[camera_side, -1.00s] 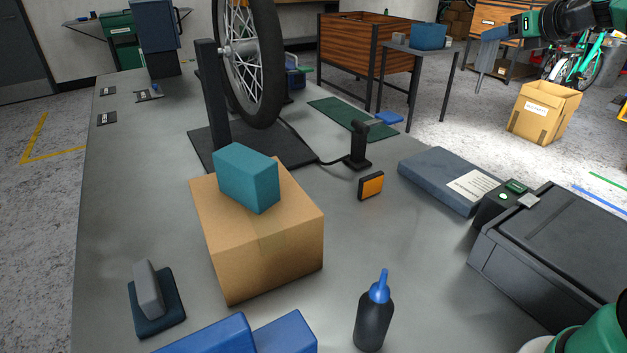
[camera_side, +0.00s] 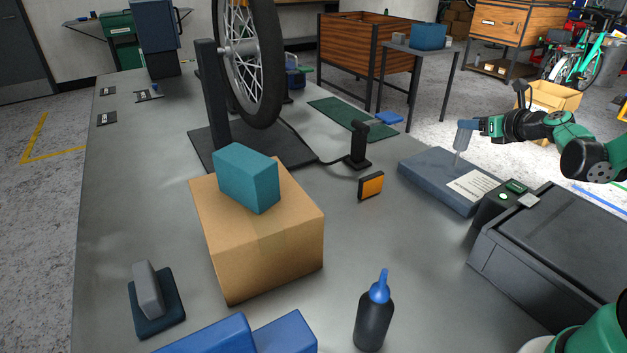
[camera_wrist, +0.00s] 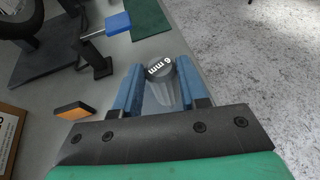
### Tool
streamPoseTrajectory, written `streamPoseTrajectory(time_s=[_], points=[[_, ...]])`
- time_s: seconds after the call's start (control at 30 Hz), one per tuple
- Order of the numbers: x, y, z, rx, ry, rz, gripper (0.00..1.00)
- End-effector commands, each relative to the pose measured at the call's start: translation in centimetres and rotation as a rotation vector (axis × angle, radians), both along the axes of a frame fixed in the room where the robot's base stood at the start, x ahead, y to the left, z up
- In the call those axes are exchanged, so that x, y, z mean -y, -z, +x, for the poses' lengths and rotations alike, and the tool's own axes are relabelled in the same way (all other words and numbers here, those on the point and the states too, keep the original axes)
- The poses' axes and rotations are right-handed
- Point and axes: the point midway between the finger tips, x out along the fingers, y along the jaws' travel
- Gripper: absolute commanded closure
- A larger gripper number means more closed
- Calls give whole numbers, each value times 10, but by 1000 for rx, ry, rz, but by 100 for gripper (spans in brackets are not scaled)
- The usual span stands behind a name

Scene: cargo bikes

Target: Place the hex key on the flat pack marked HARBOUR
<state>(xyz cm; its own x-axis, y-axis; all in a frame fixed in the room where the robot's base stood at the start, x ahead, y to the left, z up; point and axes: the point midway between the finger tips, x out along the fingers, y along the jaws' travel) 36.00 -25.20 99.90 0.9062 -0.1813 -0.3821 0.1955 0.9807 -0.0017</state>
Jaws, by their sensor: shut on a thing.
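The flat pack (camera_side: 425,176) is a blue-grey slab with a white label (camera_side: 473,185) lying on the bench at the right in the side view. The label's print is too small to read. My gripper (camera_side: 463,143) points down over the back part of the slab. It is shut on the hex key, whose thin shaft (camera_side: 458,159) shows below the fingers, its tip at or just above the slab's top; I cannot tell if it touches. In the wrist view, my gripper (camera_wrist: 160,78) holds the hex key's grey round end (camera_wrist: 159,68), marked "6 mm", between blue fingers.
A dark lidded case (camera_side: 560,240) stands in front of the flat pack. An orange-faced block (camera_side: 371,186) and a black post (camera_side: 359,147) stand to its left. A cardboard box (camera_side: 265,240) bears a teal block (camera_side: 247,177). A black bottle (camera_side: 374,320) stands at the front.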

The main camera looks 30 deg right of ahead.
Motion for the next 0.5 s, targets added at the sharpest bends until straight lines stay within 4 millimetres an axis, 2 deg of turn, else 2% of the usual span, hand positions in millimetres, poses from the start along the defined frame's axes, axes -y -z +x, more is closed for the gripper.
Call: streamPoseTrajectory(time_s=[0.13, 0.5], points=[[0, 12, 0, 0, 0, 0, 100], [0, 16, 0, 0, 0, 0, 100]])
